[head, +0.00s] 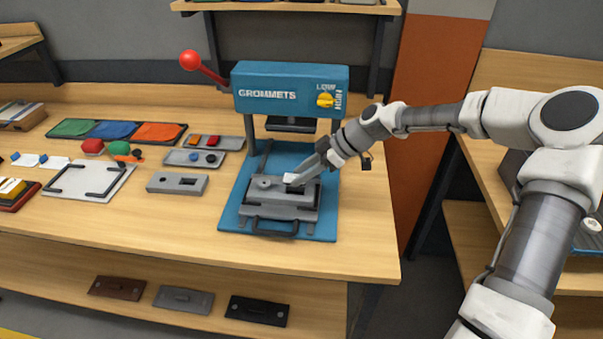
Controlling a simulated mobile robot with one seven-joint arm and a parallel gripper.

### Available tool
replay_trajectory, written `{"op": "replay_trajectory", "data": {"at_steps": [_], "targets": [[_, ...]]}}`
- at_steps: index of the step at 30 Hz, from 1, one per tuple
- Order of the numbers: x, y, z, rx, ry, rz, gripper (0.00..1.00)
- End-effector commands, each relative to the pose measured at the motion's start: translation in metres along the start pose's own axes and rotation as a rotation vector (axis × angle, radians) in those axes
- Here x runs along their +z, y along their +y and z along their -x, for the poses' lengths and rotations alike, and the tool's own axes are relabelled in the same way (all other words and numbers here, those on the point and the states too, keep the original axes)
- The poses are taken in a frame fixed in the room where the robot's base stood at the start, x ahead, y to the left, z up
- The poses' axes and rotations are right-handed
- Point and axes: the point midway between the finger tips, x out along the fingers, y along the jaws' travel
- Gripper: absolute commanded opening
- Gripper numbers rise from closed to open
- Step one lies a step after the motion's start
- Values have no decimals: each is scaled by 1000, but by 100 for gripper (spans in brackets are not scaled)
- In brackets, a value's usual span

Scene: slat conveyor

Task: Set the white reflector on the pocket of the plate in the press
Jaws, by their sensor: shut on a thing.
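The grey plate (254,209) lies on the blue base of the press, with a black handle at its front. A round raised part shows on its left half and a dark pocket (294,189) on its right half. My gripper (298,181) reaches in from the right, low over the pocket, and is shut on a small whitish piece (291,178), which looks like the white reflector. The fingers hide much of it, and I cannot tell whether it touches the plate.
The blue press head (290,89) with its red-knobbed lever (190,60) stands close behind my gripper. A grey block (177,184), a white board (90,181) and trays of coloured parts lie to the left. Bare bench lies in front.

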Motion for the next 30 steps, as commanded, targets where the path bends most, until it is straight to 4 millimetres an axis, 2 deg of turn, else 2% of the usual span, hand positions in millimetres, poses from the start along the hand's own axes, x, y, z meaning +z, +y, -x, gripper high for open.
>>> {"op": "replay_trajectory", "data": {"at_steps": [30], "targets": [[12, 0, -12, 0, 0, 0, 0]]}}
